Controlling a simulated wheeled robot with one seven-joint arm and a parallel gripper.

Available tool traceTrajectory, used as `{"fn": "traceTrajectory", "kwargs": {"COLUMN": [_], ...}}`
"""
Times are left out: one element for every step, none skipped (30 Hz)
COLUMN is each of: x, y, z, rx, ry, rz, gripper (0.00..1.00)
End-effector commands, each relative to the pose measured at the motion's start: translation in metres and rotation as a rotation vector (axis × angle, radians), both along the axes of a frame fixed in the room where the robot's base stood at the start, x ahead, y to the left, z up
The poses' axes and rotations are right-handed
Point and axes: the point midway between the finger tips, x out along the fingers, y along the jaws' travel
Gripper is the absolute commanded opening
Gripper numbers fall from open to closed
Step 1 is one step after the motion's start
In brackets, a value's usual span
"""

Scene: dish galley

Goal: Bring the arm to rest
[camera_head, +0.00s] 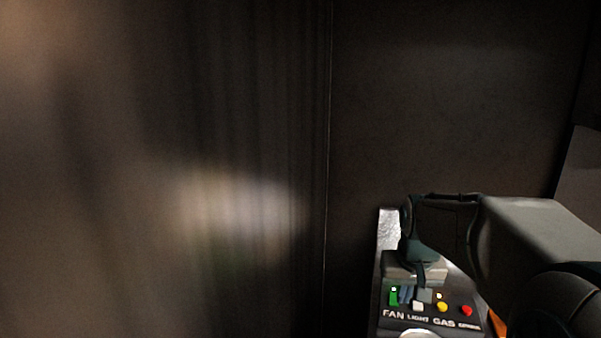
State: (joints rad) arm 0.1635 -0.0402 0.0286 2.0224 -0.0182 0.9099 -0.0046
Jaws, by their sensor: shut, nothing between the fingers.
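My arm reaches in from the right edge, bent at the wrist. My gripper (414,293) points down over a dark control panel (431,319) at the lower right. Its fingers are shut with nothing between them. They are close to the panel's top row of switches, and I cannot tell whether they touch it.
The panel carries a green switch (394,297), a white button (418,306), a yellow button (442,307) and a red button (467,311). Labels include FAN, LIGHT and GAS. A shiny dark wall (220,130) fills the left, and a matt dark wall (450,100) stands behind.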

Motion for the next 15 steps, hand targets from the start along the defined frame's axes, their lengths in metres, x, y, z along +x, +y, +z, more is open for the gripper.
{"fn": "traceTrajectory", "kwargs": {"x": [-0.018,-0.028,-0.042,-0.052,-0.062,-0.076,-0.086,-0.096,-0.109,-0.118,-0.126,-0.137,-0.144,-0.15,-0.157], "y": [0.009,0.013,0.018,0.022,0.026,0.03,0.034,0.037,0.041,0.043,0.046,0.048,0.05,0.051,0.053], "z": [0.004,0.005,0.006,0.006,0.006,0.005,0.004,0.003,0.0,-0.002,-0.004,-0.006,-0.008,-0.011,-0.013], "rx": [-0.002,-0.002,-0.002,-0.003,-0.002,-0.002,-0.001,-0.001,0.0,0.001,0.002,0.003,0.004,0.005,0.006], "ry": [-0.013,-0.017,-0.024,-0.029,-0.034,-0.04,-0.045,-0.049,-0.056,-0.06,-0.064,-0.069,-0.073,-0.076,-0.079], "rz": [0.014,0.022,0.031,0.038,0.046,0.055,0.062,0.069,0.078,0.085,0.092,0.1,0.105,0.109,0.116], "gripper": [0.0,0.0,0.0,0.0,0.0,0.0,0.0,0.0,0.0,0.0,0.0,0.0,0.0,0.0,0.0]}}
